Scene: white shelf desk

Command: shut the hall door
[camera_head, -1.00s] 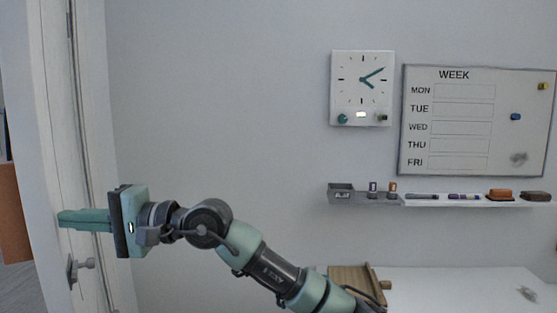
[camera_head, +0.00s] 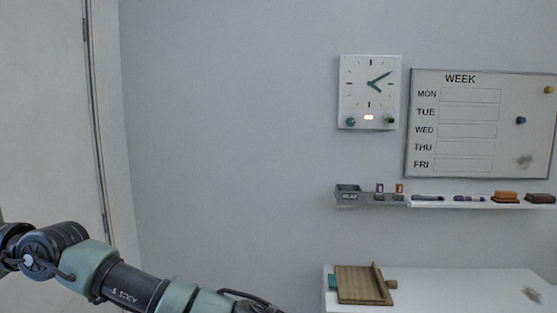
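The hall door (camera_head: 45,110) is a pale panel filling the left side of the head view, cut off by the picture's left edge. Its right side meets the white door frame (camera_head: 107,150), where a hinge shows near the top. No gap shows along this side. The door's far edge and handle are out of view, so I cannot tell whether it is fully shut. My other gripper is not in view either.
A white desk (camera_head: 450,285) with a wooden board (camera_head: 362,284) stands at the lower right. Above it are a shelf (camera_head: 440,203) with markers and erasers, a clock (camera_head: 369,92) and a week whiteboard (camera_head: 480,122). The grey wall between door and desk is bare.

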